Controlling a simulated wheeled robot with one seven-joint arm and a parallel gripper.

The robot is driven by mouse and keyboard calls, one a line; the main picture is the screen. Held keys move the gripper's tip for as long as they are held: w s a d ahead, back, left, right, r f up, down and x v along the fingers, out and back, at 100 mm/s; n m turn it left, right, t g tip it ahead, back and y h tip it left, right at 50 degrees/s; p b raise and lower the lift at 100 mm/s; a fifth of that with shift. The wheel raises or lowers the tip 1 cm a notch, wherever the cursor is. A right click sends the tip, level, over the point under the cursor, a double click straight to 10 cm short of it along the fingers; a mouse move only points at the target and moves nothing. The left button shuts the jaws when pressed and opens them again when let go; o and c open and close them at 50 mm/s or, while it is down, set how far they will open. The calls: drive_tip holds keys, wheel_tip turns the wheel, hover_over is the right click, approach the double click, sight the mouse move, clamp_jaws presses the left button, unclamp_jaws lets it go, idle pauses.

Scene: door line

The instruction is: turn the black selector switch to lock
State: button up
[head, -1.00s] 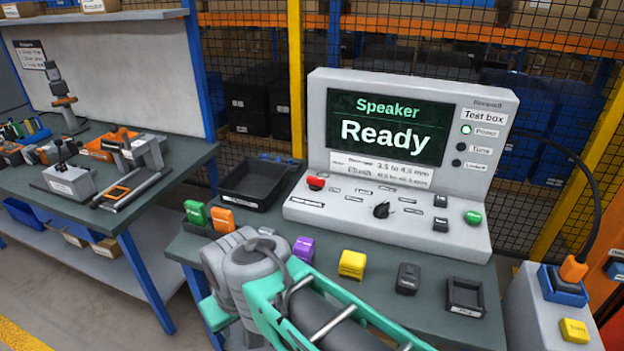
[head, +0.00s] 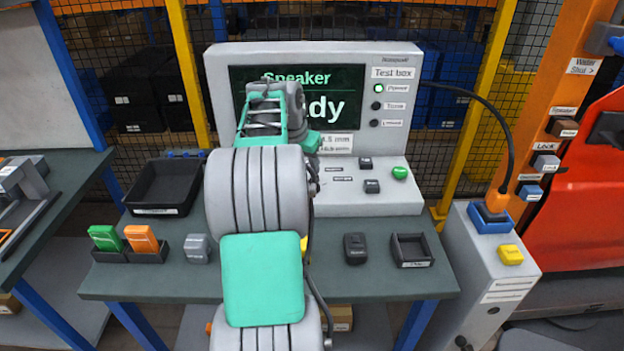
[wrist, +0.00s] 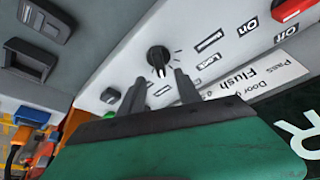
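The black selector switch (wrist: 158,57) is a round ridged knob on the light grey panel, near the middle of the wrist view. A pale mark shows on its lower edge, and small label plates lie around it. My gripper (wrist: 160,77) is open, its two dark fingers apart, with the tips just below the knob and to either side of it. Nothing is between the fingers; whether they touch the knob I cannot tell. In the head view my arm hides the knob and the gripper. The test box (head: 400,185) stands on the table, its screen partly covered.
A black tray (head: 165,187) and green (head: 105,238) and orange (head: 141,239) blocks are at left. A dark block (head: 355,248) and small tray (head: 412,250) lie at front right. A green button (head: 400,173) is on the panel. A cable (head: 500,120) arches at right.

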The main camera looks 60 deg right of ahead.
sight(312, 179)
drive_tip(key=x, duration=0.7)
drive_tip(key=shift+s+d+f+p, duration=0.1)
drive_tip(key=shift+d+f+p, duration=0.15)
drive_tip(key=shift+p, duration=0.1)
clamp_jaws()
